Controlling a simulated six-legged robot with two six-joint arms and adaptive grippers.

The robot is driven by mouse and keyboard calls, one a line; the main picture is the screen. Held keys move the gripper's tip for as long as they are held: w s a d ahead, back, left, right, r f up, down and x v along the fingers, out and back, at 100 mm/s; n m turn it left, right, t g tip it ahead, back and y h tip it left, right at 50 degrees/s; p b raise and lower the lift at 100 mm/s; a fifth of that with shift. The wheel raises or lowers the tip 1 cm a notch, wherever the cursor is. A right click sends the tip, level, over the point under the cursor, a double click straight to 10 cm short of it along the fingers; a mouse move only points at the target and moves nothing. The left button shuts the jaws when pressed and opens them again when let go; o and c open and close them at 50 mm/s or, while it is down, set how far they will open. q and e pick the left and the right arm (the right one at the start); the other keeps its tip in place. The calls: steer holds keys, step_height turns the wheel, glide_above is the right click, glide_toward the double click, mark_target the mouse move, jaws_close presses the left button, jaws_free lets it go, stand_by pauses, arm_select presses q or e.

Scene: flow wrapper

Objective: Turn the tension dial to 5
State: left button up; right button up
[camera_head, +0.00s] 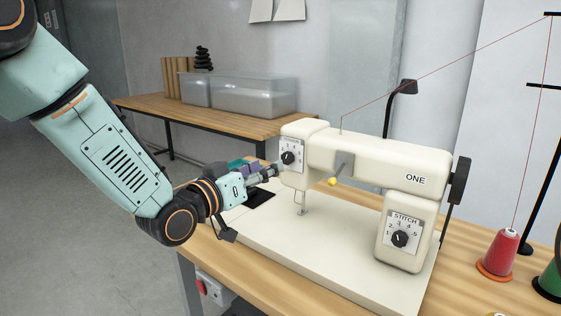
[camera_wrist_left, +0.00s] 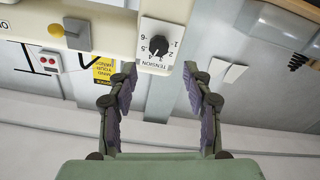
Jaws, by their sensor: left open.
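The sewing machine (camera_head: 345,160) is cream and stands on a wooden table. The tension dial (camera_head: 289,157) is a black knob on a white numbered plate on the machine's left end. In the left wrist view the tension dial (camera_wrist_left: 158,46) shows with its plate turned over, the word TENSION below it; I cannot tell surely which number its pointer marks. My left gripper (camera_head: 272,172) is close in front of the dial plate, slightly below the knob. Its fingers (camera_wrist_left: 158,85) are spread open and empty, with the dial ahead between and beyond them. My right gripper is not in view.
A stitch dial (camera_head: 400,239) is on the machine's right column. Red thread runs to a red spool (camera_head: 501,247) at right. A back table (camera_head: 215,118) holds clear bins. A red-button switch box (camera_head: 210,289) hangs under the front table edge.

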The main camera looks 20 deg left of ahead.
mark_target(285, 158)
arm_select(q)
steer(key=x, duration=0.4)
steer(key=shift+w+d+f+b, duration=0.15)
steer(key=shift+d+f+b, duration=0.15)
steer(key=shift+b, duration=0.1)
steer(key=shift+x, duration=0.95)
steer(key=shift+r, duration=0.2)
steer(key=shift+a, duration=0.1)
steer(key=shift+c, duration=0.4)
steer(key=c, duration=0.3)
jaws_close()
